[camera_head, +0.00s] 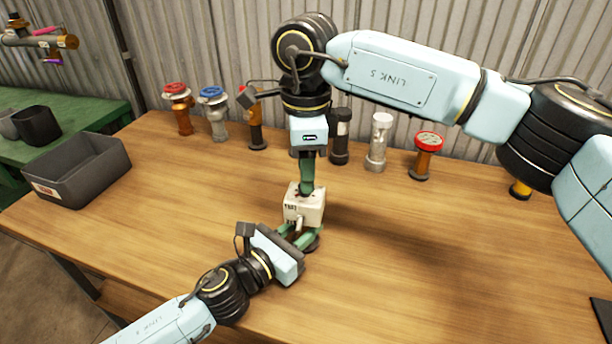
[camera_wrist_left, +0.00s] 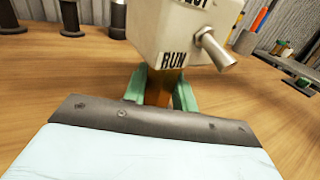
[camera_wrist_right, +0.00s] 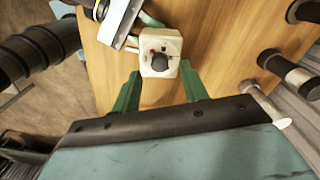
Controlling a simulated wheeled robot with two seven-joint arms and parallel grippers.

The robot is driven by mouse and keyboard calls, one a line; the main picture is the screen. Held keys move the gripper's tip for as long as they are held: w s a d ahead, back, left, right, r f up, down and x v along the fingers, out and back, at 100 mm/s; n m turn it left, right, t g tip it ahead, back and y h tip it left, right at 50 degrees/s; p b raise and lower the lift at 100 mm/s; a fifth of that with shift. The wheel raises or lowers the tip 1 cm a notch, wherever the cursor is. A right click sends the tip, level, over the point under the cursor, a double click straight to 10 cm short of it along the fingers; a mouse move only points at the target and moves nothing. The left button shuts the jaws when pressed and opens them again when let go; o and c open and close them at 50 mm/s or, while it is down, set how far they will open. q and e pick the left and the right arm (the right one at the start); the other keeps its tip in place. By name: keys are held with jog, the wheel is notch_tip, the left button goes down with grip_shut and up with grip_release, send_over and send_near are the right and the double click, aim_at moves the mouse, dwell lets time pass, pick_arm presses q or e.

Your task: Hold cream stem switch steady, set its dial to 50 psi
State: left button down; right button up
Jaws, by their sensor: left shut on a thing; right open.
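The cream stem switch (camera_head: 304,208) stands upright on the wooden table, a box on a stem. Its front bears lettering, with RUN readable in the left wrist view (camera_wrist_left: 176,45), and a metal lever (camera_wrist_left: 216,50). My left gripper (camera_head: 305,238) is shut around the stem (camera_wrist_left: 165,83) just below the box. The dark dial (camera_wrist_right: 160,62) shows on the top face in the right wrist view, with a small red mark beside it; its scale is unreadable. My right gripper (camera_head: 306,190) is open, pointing down over the dial, one finger to each side in its wrist view.
Several valves and fittings stand along the back, including a red-topped one (camera_head: 427,150), a white-topped one (camera_head: 379,140) and a blue-topped one (camera_head: 214,110). A grey bin (camera_head: 80,172) is at the left. Corrugated wall rises behind.

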jog(key=shift+f, duration=1.2)
grip_shut()
